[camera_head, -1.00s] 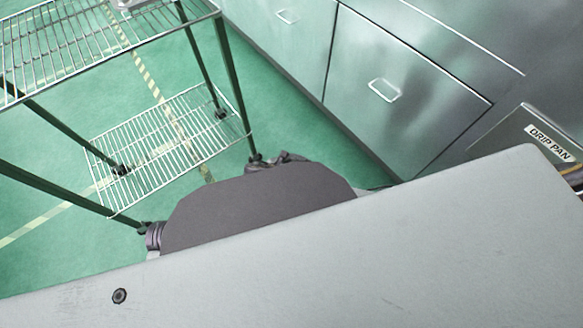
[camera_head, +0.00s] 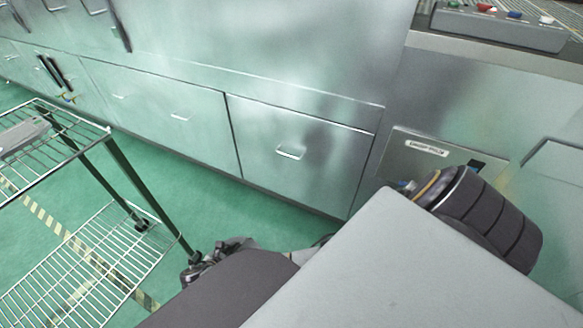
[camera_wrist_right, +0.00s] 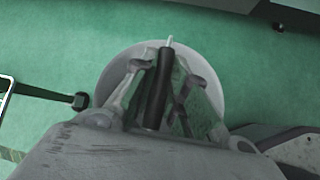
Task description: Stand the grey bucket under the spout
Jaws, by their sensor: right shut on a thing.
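In the right wrist view my right gripper (camera_wrist_right: 168,75) is shut on a dark bar, which looks like the handle grip of the grey bucket (camera_wrist_right: 212,75). The bucket shows as a pale round shape beyond the fingers, over the green floor. I cannot tell whether it hangs or touches the floor. In the head view a grey panel of my own body covers much of the front, and I cannot clearly make out the bucket there. The spout cannot be made out in either view.
A wire shelf cart (camera_head: 100,262) stands at the left, its foot close to my base. It also shows at the wrist view's left edge. Steel cabinets (camera_head: 290,150) run along the back. A labelled panel (camera_head: 405,165) and a button box (camera_head: 500,25) are at the right. Green floor (camera_head: 195,205) lies between.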

